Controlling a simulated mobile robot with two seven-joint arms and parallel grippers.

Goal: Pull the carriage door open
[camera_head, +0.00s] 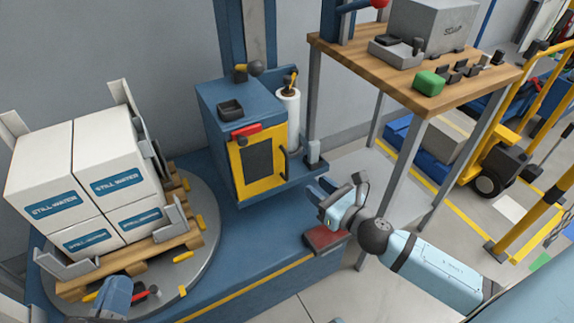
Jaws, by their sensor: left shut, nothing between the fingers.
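The blue carriage (222,140) stands on the machine's mast. Its yellow door (264,190), with a dark panel in the middle, faces me and looks closed. My left gripper (118,290) is low at the left, in front of the pallet and far from the door. It is shut and holds nothing; its arm is mostly out of view.
A turntable (205,285) holds a pallet of white cartons (100,185) at left. A white film roll (289,118) stands right of the carriage. A wooden-topped table (345,62) with tools is at upper right; its legs stand near my right arm.

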